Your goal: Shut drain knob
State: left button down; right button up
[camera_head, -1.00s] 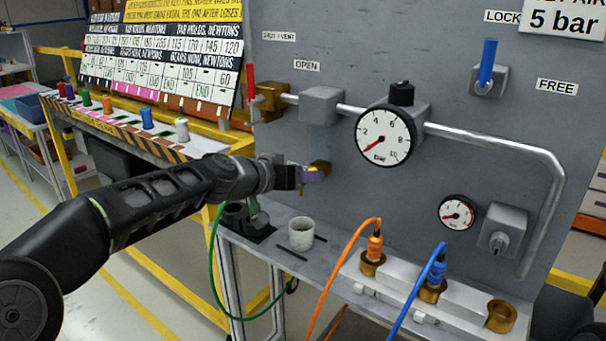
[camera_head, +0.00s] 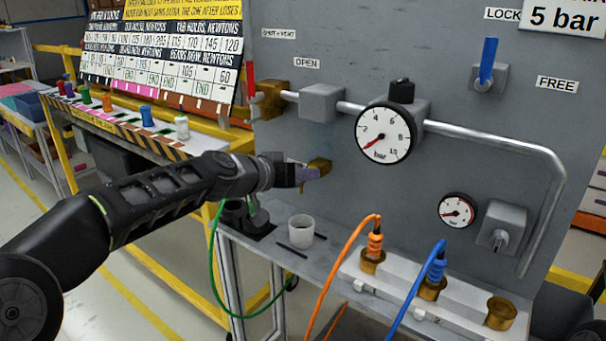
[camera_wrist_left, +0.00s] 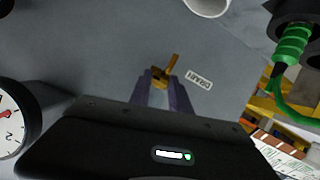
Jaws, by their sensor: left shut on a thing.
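The brass drain knob (camera_head: 321,166) sticks out of the grey panel, left of and below the large gauge. In the left wrist view the knob (camera_wrist_left: 172,63) has a narrow lever, with its brass body between my fingertips. My left gripper (camera_head: 308,173) reaches it from the left and is shut on it. In the left wrist view the purple fingers (camera_wrist_left: 162,80) stand on either side of the brass, and they hide part of it. My right gripper is not in view.
A white cup (camera_head: 301,232) stands on the ledge below the knob. The large gauge (camera_head: 385,134) and a silver pipe (camera_head: 490,143) are to the right. Orange (camera_head: 340,262) and blue hoses run to brass sockets. A small label (camera_wrist_left: 199,80) sits beside the knob.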

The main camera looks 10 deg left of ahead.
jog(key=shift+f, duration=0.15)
pick_arm(q)
jog(key=shift+w+a+f+n+t+h+b, duration=0.1)
jog(key=shift+f+n+t+h+b, duration=0.15)
jog(key=shift+n+h+b, duration=1.6)
jog(key=shift+a+f+n+t+h+b, duration=0.15)
jog(key=shift+n+h+b, duration=0.35)
jog(key=shift+n+b, duration=2.65)
jog(key=shift+w+a+f+n+t+h+b, duration=0.25)
jog(key=shift+n+h+b, duration=0.9)
jog(key=shift+n+b, duration=1.35)
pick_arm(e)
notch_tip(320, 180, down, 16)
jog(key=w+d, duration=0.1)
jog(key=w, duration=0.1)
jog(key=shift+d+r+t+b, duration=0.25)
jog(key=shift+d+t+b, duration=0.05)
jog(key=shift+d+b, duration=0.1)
pick_arm(q)
jog(key=shift+s+d+r+m, duration=0.15)
jog(key=shift+s+m, duration=0.05)
jog(key=shift+m, duration=0.1)
jog(key=c, duration=1.2)
grip_release()
